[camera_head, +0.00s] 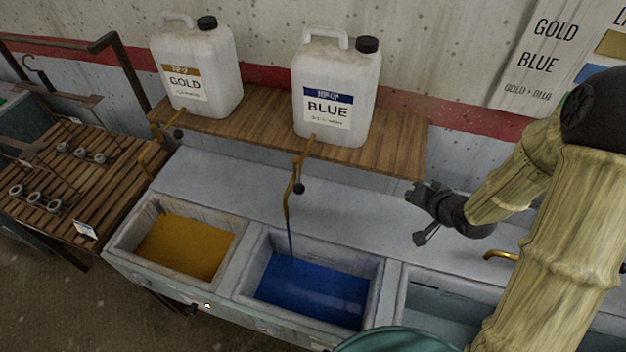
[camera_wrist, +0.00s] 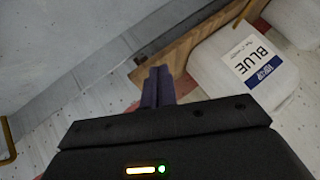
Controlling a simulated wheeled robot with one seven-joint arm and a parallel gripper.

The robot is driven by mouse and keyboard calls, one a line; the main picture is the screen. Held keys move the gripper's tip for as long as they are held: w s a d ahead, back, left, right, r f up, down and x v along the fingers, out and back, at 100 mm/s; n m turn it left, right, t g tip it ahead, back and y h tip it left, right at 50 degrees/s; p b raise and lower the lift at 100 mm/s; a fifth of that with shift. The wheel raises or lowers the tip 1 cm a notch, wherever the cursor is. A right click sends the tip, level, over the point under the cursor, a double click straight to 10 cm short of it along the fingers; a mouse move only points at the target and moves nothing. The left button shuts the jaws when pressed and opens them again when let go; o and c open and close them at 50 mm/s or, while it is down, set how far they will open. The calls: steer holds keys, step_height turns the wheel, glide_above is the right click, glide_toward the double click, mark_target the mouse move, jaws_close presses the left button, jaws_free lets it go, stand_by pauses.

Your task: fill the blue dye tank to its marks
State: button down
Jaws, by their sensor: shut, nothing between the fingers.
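The blue dye tank (camera_head: 345,318) is the middle basin of the counter, with blue liquid (camera_head: 312,285) in it. A thin blue stream falls into it from the brass spout (camera_head: 287,205) under the BLUE jug (camera_head: 337,90). A dark knob (camera_head: 299,188) sits on that spout. The jug also shows in the wrist view (camera_wrist: 275,90). My gripper (camera_head: 420,240) is shut and empty, to the right of the spout and apart from it, above the counter. Its closed fingers also show in the wrist view (camera_wrist: 158,85). I cannot make out the tank's fill marks.
A GOLD jug (camera_head: 195,75) stands on the wooden shelf (camera_head: 400,140) with the BLUE one. The gold tank (camera_head: 232,262) is left of the blue tank. A third basin (camera_head: 440,300) is to the right. A slatted rack (camera_head: 60,190) stands far left.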

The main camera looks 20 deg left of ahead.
steer(key=s+a+m+g+y, duration=0.2)
steer(key=s+a+y, duration=0.3)
steer(key=a+y, duration=0.4)
steer(key=a, duration=0.3)
steer(key=shift+g+y, duration=0.3)
steer(key=shift+p, duration=0.3)
steer(key=p, duration=0.6)
glide_toward(298, 179)
steer(key=w+a, duration=0.4)
steer(key=a, duration=0.1)
steer(key=shift+s+a+f+p, duration=0.3)
steer(key=shift+a+f+p, duration=0.05)
steer(key=shift+f, duration=0.3)
steer(key=shift+s+a, duration=0.1)
